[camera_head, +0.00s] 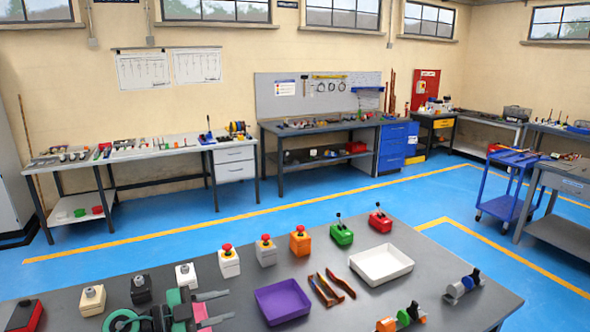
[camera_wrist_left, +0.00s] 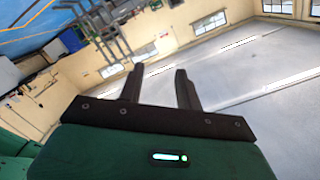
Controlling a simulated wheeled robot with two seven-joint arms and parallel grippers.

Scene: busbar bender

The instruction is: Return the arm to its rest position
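My left gripper (camera_head: 224,308) shows at the lower left of the head view, above the near grey table, with its grey fingers pointing right. Its green and pink parts cover some of the table's front edge. In the left wrist view the two dark fingers (camera_wrist_left: 159,84) stand apart with nothing between them, so it is open and empty. That view is tilted and shows floor, walls and windows beyond the fingers. My right gripper shows in neither view.
A black box (camera_head: 141,290) is close to my left gripper. Blue floor lies beyond.

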